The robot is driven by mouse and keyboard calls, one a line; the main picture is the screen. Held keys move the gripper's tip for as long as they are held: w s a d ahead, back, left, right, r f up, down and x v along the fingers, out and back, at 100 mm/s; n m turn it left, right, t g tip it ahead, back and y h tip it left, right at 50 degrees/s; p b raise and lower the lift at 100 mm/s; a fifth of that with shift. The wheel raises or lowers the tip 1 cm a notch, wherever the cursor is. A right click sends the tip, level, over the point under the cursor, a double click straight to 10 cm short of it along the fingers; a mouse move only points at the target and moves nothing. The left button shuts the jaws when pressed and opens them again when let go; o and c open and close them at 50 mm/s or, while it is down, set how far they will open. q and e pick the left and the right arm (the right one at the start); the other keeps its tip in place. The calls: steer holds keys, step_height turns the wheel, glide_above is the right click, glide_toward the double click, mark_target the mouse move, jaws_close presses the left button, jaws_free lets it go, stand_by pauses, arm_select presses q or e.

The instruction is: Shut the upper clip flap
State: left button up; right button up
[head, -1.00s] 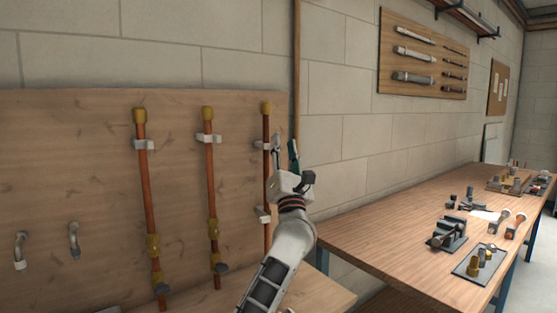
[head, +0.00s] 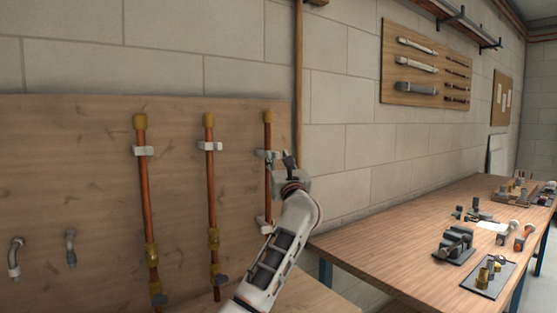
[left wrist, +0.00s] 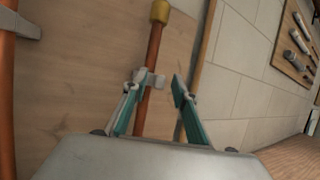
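The right copper pipe (head: 267,136) stands upright on the wooden board, with a brass cap on top. Its upper clip (head: 263,154) is pale and partly covered by my left gripper (head: 280,157). In the left wrist view the upper clip (left wrist: 158,81) sits around the pipe (left wrist: 153,47) between my two spread fingers (left wrist: 155,88). The left finger's tip is close to the clip's left side; contact cannot be told. The right finger stands apart from the clip. Whether the flap is raised cannot be made out. A lower clip (head: 264,224) shows below. My right gripper is out of view.
Two more clipped copper pipes (head: 143,190) (head: 210,185) stand to the left on the board (head: 80,140). The workbench (head: 370,240) to the right holds a vise (head: 453,246) and loose fittings. Bare wall lies right of the gripper.

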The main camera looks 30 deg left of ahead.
arm_select(q)
steer(key=shift+w, duration=0.1)
